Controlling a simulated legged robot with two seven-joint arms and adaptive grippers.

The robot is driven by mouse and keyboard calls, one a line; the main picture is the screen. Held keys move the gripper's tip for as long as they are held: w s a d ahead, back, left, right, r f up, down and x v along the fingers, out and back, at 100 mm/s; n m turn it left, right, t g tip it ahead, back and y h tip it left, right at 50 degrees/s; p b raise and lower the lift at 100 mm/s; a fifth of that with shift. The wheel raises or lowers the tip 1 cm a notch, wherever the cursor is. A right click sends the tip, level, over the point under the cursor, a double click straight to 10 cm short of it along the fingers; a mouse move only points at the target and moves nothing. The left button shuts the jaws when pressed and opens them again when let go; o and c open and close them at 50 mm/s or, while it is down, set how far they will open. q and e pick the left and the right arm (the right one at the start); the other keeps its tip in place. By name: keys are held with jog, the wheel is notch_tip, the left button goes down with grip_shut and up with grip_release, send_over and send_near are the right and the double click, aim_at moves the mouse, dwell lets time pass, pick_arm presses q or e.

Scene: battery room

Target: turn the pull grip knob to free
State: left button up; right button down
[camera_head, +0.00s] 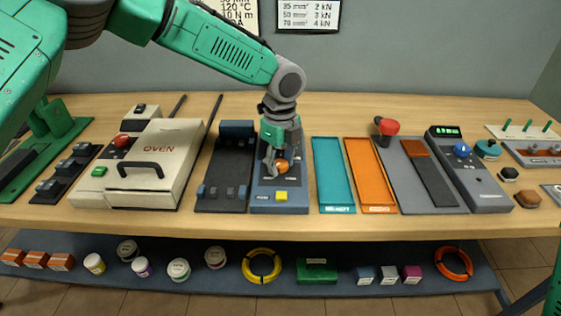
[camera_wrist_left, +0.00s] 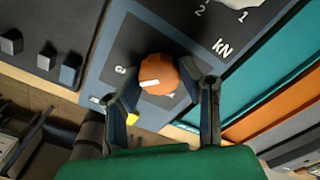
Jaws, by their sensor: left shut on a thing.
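The orange knob (camera_head: 282,165) sits on the face of a blue-grey pull tester panel (camera_head: 262,199), with a yellow button (camera_head: 281,196) below it. In the left wrist view the knob (camera_wrist_left: 158,75) has a white pointer mark toward its left side, near partly covered lettering. A dial marked kN shows above it. My left gripper (camera_head: 276,163) reaches down over the panel. Its two fingers (camera_wrist_left: 164,92) stand on either side of the knob and are shut on it. The lettering around the knob is partly hidden by the fingers. My right gripper is not in view.
A dark fixture with several blocks (camera_head: 221,190) stands close left of the panel, and the white oven (camera_head: 157,165) beyond it. Teal (camera_head: 333,175) and orange (camera_head: 370,175) trays lie to the right. A lower shelf (camera_head: 330,282) holds jars and rolls.

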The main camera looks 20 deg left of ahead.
pick_arm(q)
jog(key=shift+w+a, duration=0.1)
jog(key=shift+r, duration=0.1)
jog(key=shift+r+n+p, duration=0.15)
jog(key=shift+n+p, duration=0.35)
jog(key=shift+p, duration=0.05)
jog(key=n+p, duration=0.2)
jog(key=n, duration=0.1)
jog(key=shift+w+r+p, duration=0.1)
jog(key=shift+p, duration=0.2)
jog(key=n+p, duration=0.2)
jog(key=n, duration=0.3)
jog(key=shift+p, duration=0.4)
jog(key=n+p, duration=0.1)
jog(key=n, duration=0.4)
jog(key=shift+w+n+p, duration=0.1)
jog(key=shift+n+p, duration=0.45)
jog(key=shift+n, duration=1.45)
jog(key=shift+f, duration=0.2)
